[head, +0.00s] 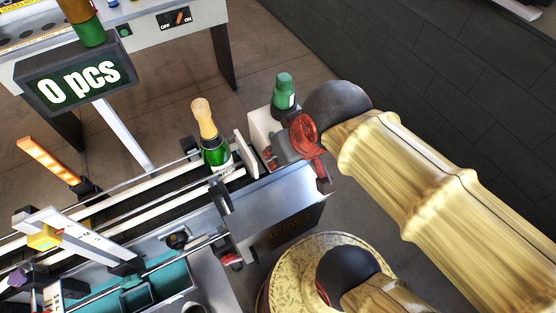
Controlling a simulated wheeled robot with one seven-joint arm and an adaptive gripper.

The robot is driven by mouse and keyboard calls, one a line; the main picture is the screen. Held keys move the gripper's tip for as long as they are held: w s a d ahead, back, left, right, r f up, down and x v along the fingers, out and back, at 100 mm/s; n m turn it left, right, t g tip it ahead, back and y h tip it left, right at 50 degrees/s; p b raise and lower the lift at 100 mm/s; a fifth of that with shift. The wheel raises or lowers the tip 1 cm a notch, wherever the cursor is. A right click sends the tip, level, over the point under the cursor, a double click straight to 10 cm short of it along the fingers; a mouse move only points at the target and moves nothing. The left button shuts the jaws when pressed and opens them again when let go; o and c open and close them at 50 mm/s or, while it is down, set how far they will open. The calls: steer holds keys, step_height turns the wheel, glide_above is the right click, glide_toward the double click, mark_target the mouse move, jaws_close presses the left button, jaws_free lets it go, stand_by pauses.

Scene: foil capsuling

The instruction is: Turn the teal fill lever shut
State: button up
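I cannot make out a teal fill lever for certain. A teal tray or housing (170,279) shows at the lower left among the machine parts, with no clear lever on it. My arm comes in from the right, and its dark rounded joint is beside the machine's right end. A red and grey part (303,137), which seems to be my gripper, is at the arm's end, above the grey machine body. Its fingers are not clear, so I cannot tell whether it is open, shut or holding anything.
A green bottle with a gold top (211,137) stands upright on the conveyor rails (125,193). A green-capped piece (284,93) stands on a white box behind. A display (77,80) reads "0 pcs". A switch panel (176,19) stands at the back. Open floor lies behind the conveyor.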

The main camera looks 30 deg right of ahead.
steer(key=shift+a+r+p, duration=0.2)
steer(key=shift+a+p, duration=0.2)
steer(key=shift+p, duration=0.35)
steer(key=shift+f, duration=0.1)
